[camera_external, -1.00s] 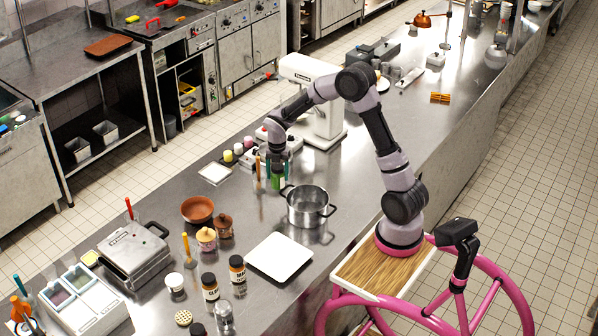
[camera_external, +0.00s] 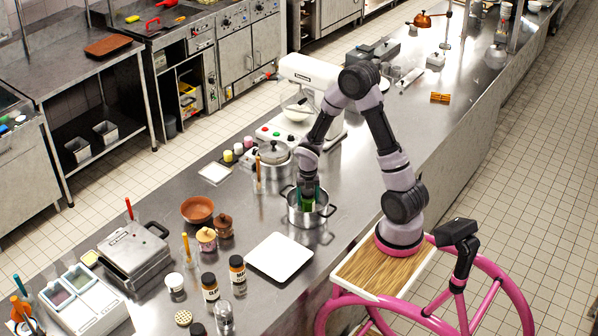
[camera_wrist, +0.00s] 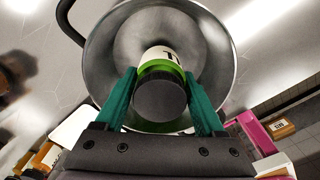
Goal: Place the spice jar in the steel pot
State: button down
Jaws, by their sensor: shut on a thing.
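The steel pot (camera_external: 292,216) stands open on the steel counter, with side handles. My gripper (camera_external: 308,196) points down into its mouth. In the wrist view my gripper's green fingers (camera_wrist: 160,95) are shut on the spice jar (camera_wrist: 159,97), which has a dark round end, a green band and a white label. The jar is inside the pot's outline in that view, and the pot's inner wall (camera_wrist: 108,50) surrounds it. In the external view the jar is mostly hidden by the fingers and the pot. I cannot tell whether it touches the pot's floor.
A lidded pot (camera_external: 273,168) stands just behind, near a glass holder with a brown-handled tool (camera_external: 258,172). A white square plate (camera_external: 280,257) lies to the front left. Dark-lidded jars (camera_external: 237,270) stand beyond it. The stand mixer (camera_external: 312,85) is at the back.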

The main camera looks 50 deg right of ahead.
jog(key=shift+f, duration=0.75)
jog(key=shift+f, duration=0.15)
grip_release()
notch_tip(320, 180, up, 12)
jog(key=shift+r, duration=0.25)
jog(key=s+a+r+m+t, duration=0.1)
jog(key=s+r+m, duration=0.4)
jog(key=m, duration=0.5)
jog(key=s+a+r+m+t+y, duration=0.1)
jog(key=s+r+m+t, duration=0.2)
jog(key=r+m, duration=0.7)
jog(key=s+a+r+m+t+y, duration=0.1)
jog(key=s+r+m+t, duration=0.2)
jog(key=s+r+m, duration=0.4)
jog(key=shift+s+a+r+m, duration=0.35)
jog(key=shift+r+m, duration=0.2)
jog(key=shift+m, duration=1.55)
